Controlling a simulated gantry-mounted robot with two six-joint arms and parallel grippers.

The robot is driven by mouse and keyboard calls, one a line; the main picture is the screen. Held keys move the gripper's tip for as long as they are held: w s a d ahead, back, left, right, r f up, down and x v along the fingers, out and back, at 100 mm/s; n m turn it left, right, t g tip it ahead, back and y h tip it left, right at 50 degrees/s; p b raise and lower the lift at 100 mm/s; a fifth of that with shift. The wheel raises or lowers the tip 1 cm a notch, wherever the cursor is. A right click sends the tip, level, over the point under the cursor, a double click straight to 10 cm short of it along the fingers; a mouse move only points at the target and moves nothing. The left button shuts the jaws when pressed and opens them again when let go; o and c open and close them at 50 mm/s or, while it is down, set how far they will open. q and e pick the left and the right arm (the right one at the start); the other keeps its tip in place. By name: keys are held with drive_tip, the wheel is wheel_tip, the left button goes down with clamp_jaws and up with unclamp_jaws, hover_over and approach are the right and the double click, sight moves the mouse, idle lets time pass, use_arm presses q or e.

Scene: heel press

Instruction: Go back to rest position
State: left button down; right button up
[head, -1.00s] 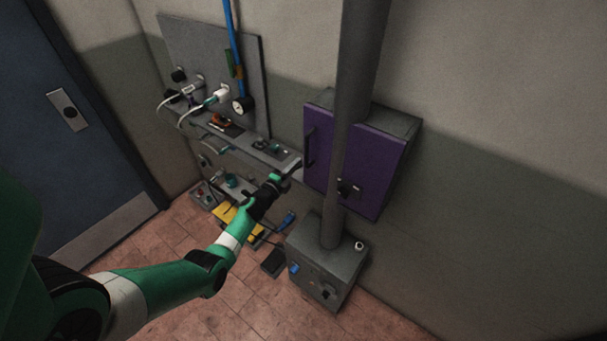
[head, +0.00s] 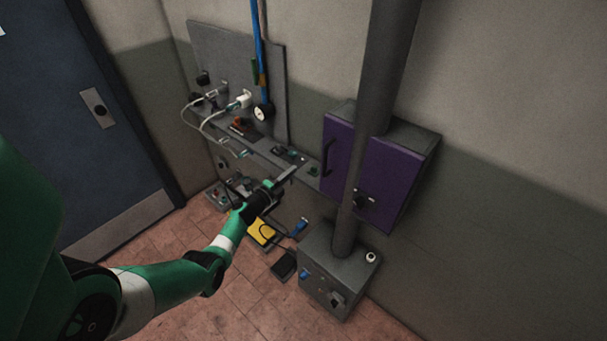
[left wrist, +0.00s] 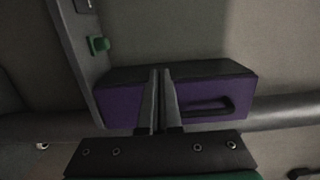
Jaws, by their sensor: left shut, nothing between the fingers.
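My left gripper (head: 288,174) is shut and empty. In the head view it is in the air in front of the grey shelf, left of the purple cabinet. In the left wrist view its two fingers (left wrist: 161,75) lie side by side with nothing held, in front of the purple cabinet (left wrist: 125,104) in the picture. My right gripper is not in view.
The purple cabinet (head: 385,185) is closed, behind a thick grey pole (head: 375,100). The pole rises from a grey box (head: 325,268) on the floor. A shelf (head: 268,152) carries small parts under a grey panel (head: 225,65). A yellow item (head: 262,232) is low down. A blue door (head: 70,110) is at left.

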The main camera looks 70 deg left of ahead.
use_arm(q)
drive_tip(key=s+a, duration=0.3)
drive_tip(key=shift+s+f, duration=0.1)
drive_tip(key=shift+f, duration=0.05)
